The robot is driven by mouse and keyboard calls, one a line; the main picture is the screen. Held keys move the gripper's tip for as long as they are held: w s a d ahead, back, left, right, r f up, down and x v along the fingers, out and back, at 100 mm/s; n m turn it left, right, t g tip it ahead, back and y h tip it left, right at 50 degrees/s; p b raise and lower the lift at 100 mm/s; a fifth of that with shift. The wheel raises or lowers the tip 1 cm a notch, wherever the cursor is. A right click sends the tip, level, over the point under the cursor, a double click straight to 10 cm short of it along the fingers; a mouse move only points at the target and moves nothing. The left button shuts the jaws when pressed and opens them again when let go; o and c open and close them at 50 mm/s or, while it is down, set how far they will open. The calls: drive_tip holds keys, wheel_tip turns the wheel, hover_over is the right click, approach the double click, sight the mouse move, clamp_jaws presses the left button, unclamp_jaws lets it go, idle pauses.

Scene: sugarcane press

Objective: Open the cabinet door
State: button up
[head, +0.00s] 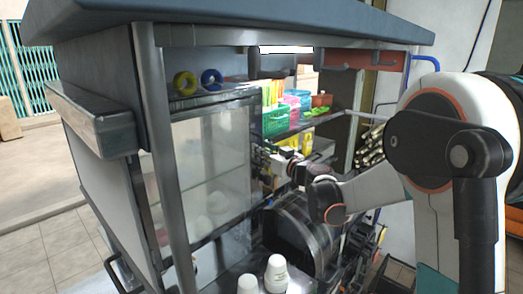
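A cabinet with a clear glass panel (208,165) stands under the stall's dark roof at left of centre. Pale objects show dimly behind the glass, and the panel looks shut. My arm reaches in from the right, and my gripper (264,158) is near the right edge of the glass cabinet. It is small and partly lost against the shelf goods, so I cannot tell whether its fingers are open or touch the cabinet.
Yellow and blue rings (186,83) lie on top of the cabinet. A shelf (300,127) with green and pink baskets is behind my gripper. White cups (276,273) stand below, next to a dark round machine part (298,230). A black bar handle (118,272) is at lower left.

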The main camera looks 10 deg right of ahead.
drive_tip(key=shift+w+a, duration=0.3)
drive_tip(key=shift+w, duration=0.2)
clamp_jaws()
